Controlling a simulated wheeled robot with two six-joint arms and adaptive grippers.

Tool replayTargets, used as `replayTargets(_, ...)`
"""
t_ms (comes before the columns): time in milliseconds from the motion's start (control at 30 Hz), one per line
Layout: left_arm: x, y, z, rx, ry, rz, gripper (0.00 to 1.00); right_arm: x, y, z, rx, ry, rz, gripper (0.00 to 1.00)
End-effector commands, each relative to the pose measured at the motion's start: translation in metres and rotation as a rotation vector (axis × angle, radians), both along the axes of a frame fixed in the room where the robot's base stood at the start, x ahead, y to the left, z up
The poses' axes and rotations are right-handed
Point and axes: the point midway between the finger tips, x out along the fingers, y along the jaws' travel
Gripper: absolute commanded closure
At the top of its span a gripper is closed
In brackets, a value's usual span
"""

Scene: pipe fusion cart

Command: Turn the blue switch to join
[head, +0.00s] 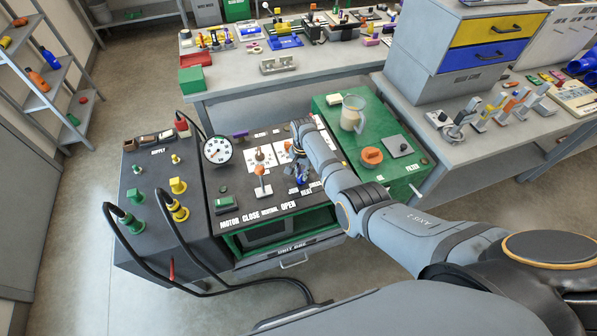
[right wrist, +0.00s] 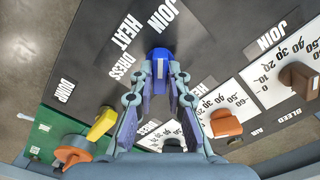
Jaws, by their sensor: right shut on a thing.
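The blue switch (right wrist: 160,60) stands on the dark control panel (right wrist: 215,45) in the right wrist view, near the white JOIN and HEAT labels. My right gripper (right wrist: 161,78) is shut on it, with one finger along each side. The fingers cover its lower part, and I cannot tell exactly which label it points at. In the head view my right gripper (head: 301,176) is low over the panel's right part, above the HEAT label, and largely hides the switch. My left gripper is not in view.
An orange-knobbed lever (head: 261,171) stands left of my right gripper. A round gauge (head: 218,150) rises behind it. The green cart top (head: 330,118) holds a clear jug (head: 352,113).

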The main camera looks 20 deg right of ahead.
Motion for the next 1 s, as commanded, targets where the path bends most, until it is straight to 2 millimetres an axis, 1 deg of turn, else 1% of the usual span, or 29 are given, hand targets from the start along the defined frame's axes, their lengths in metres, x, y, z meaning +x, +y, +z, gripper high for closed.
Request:
replayTargets(567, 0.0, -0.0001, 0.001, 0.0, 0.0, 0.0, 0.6, 0.0011, 0.001, 0.001, 0.003, -0.003, -0.031, 1.0)
replayTargets(600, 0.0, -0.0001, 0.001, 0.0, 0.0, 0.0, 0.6, 0.0011, 0.001, 0.001, 0.003, -0.003, -0.031, 0.81)
replayTargets(733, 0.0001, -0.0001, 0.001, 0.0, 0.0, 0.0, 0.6, 0.0008, 0.0007, 0.0008, 0.002, -0.002, -0.031, 0.63)
replayTargets(767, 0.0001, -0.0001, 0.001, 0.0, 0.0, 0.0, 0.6, 0.0007, 0.0007, 0.0007, 0.002, -0.002, -0.03, 0.62)
replayTargets(1000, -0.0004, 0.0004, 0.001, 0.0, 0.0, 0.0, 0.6, 0.0004, 0.0002, 0.0004, 0.001, -0.001, -0.03, 0.62)
